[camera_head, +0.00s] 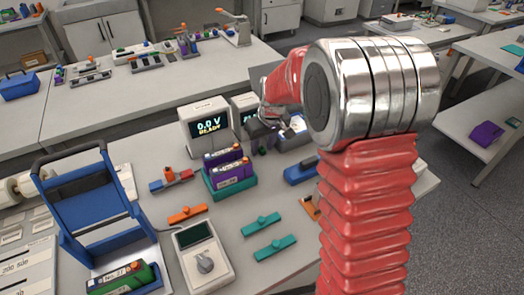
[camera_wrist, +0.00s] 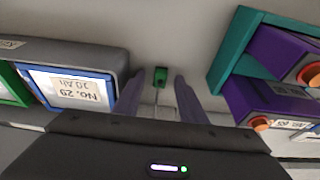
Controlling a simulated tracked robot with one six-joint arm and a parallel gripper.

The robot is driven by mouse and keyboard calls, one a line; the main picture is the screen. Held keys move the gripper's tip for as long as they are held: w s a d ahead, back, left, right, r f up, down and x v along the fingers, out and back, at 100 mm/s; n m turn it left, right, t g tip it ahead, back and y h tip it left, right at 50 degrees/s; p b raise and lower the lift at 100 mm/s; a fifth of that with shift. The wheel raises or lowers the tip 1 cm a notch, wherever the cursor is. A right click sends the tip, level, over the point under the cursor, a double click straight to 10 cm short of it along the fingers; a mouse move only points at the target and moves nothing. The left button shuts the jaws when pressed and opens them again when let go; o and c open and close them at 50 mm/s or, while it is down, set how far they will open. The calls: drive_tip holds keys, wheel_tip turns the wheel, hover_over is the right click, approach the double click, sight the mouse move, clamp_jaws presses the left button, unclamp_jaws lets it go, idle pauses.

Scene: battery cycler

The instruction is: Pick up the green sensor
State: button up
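The green sensor (camera_wrist: 160,76) is a small green block with a thin pale lead, on the light surface in the wrist view. My gripper (camera_wrist: 160,82) is open, with one finger on each side of the sensor's line. The sensor shows in the gap near the fingertips, and nothing is visibly clamped. I cannot tell whether the fingers touch it. In the head view, my gripper is small, dark and partly hidden by my red arm, low over the bench beside the display units. The sensor is not clear there.
A teal holder (camera_wrist: 225,62) with purple batteries (camera_wrist: 285,50) stands close on the right in the wrist view. A grey case with a blue-framed battery (camera_wrist: 75,88) is close on the left. A display unit (camera_head: 207,127) reads 0.0 V. Teal pieces (camera_head: 275,248) lie nearer.

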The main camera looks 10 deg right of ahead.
drive_tip(key=shift+c, duration=0.4)
clamp_jaws()
